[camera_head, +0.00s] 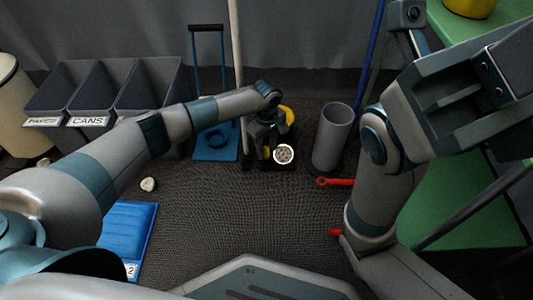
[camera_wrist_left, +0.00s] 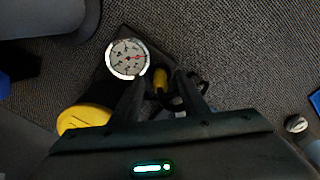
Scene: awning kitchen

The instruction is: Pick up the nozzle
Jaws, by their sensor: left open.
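My left gripper (camera_head: 267,140) reaches down to the floor item at the middle back. In the left wrist view its two dark fingers (camera_wrist_left: 160,88) are apart. A small yellow part, which looks like the nozzle (camera_wrist_left: 160,78), shows between and just beyond the fingertips, with a black hose loop (camera_wrist_left: 188,97) beside it. I cannot tell whether the fingers touch it. A round white-faced gauge (camera_wrist_left: 128,59) on a dark base lies left of the fingers; it also shows in the head view (camera_head: 283,154). The nozzle is hidden in the head view.
A blue hand truck (camera_head: 212,145), a pole (camera_head: 236,60) and sorting bins (camera_head: 100,90) are left. A blue mat (camera_head: 128,232) lies at front left. The middle floor is free.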

